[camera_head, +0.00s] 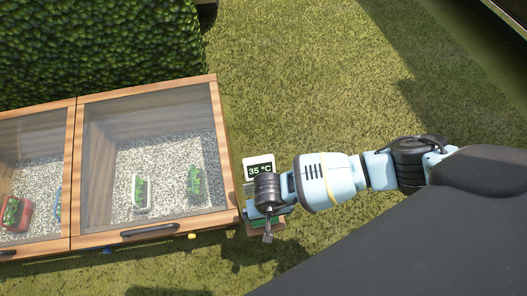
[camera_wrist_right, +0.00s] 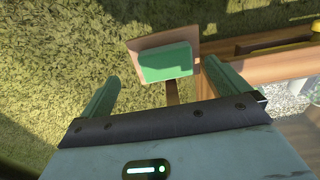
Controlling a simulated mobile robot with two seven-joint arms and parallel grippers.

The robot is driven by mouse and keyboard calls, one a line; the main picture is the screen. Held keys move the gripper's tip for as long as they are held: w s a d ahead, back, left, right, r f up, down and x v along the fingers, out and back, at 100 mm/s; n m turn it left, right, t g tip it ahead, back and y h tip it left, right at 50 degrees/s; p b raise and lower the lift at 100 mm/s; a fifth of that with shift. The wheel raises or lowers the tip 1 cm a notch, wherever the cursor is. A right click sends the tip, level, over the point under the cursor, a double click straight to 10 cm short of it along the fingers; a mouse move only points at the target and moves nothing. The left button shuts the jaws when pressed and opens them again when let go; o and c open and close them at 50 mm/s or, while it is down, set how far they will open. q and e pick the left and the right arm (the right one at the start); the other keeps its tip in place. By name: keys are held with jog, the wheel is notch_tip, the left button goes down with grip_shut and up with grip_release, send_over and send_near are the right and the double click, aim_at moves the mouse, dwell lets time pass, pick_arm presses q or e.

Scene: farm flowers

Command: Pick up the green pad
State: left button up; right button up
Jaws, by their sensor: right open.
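The green pad (camera_wrist_right: 166,63) is a flat rectangular block in the right wrist view. It lies on a small tan wooden board (camera_wrist_right: 194,45) on a post. My right gripper (camera_wrist_right: 162,73) is open, with its two green fingers apart. The pad shows between and beyond the fingertips, and nothing is held. I cannot tell the exact gap between fingers and pad. In the head view my right gripper (camera_head: 266,220) is over the small stand beside the planter box, and the pad is mostly hidden there. My left gripper is not in view.
A wooden cold frame (camera_head: 228,170) with glass lids stands left of the gripper, holding potted plants on gravel. A display reading 35 °C (camera_head: 259,170) is close to my wrist. A hedge (camera_head: 100,45) rises behind. Grass to the right is free.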

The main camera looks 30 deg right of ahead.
aim_at(265, 221)
jog(key=shift+f, duration=0.65)
jog(key=f+b, duration=0.2)
jog(key=f, duration=0.1)
jog(key=f+b, duration=0.1)
jog(key=shift+w+a+f, duration=0.2)
jog(key=shift+w+f, duration=0.1)
jog(key=shift+f, duration=0.3)
jog(key=shift+c, duration=0.4)
jog(key=c, duration=0.8)
jog(key=shift+r, duration=0.1)
